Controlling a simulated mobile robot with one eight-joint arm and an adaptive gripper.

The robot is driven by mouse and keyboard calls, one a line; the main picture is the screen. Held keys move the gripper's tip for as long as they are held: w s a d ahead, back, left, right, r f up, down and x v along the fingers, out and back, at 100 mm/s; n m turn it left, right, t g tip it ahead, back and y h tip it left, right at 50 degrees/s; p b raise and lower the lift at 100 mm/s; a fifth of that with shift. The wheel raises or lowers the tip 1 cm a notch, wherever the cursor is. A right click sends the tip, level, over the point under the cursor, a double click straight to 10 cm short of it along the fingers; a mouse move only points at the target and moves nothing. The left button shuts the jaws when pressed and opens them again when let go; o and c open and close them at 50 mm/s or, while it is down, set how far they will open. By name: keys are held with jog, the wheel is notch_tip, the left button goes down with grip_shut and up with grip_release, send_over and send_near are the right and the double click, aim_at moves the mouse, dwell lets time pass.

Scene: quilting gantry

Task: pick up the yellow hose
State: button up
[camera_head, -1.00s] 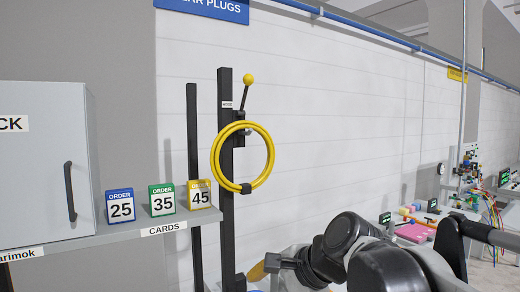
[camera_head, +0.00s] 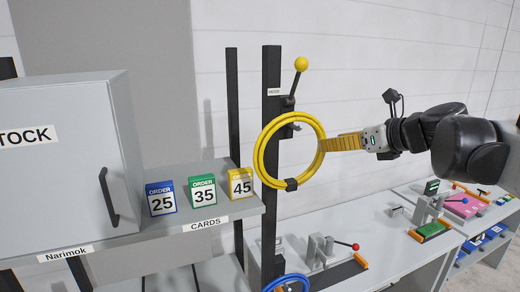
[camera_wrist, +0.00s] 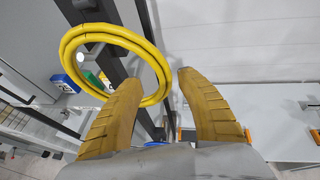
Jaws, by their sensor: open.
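The yellow hose (camera_head: 259,155) is a coiled ring with a black band at its bottom. It hangs upright at a hook on a black post (camera_head: 271,75), and also shows in the wrist view (camera_wrist: 68,52). My gripper (camera_head: 323,145) has tan, ribbed fingers and comes from the right, its tips at the ring's right side. In the wrist view my gripper (camera_wrist: 157,62) is open, and the ring's near side appears between the two fingertips. I cannot tell whether a finger touches the hose. The left finger hides part of the ring.
A lever with a yellow ball (camera_head: 301,64) rises above the hook. A blue coil (camera_head: 288,281) is lower on the post. A shelf (camera_head: 225,211) with order cards and a grey stock cabinet (camera_head: 60,180) stand left. A bench with clamps (camera_head: 345,268) lies below right.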

aim_at(320, 157)
jog(key=p+x, duration=0.1)
jog(key=x, duration=0.3)
jog(key=shift+w+a, duration=0.15)
jog(key=shift+w, duration=0.15)
jog(key=shift+w+a+f, duration=0.1)
jog(key=shift+w+f, duration=0.15)
jog(key=shift+w, duration=0.05)
jog(key=shift+s, duration=0.1)
jog(key=shift+s+r, duration=0.1)
jog(key=shift+c, duration=1.2)
grip_shut()
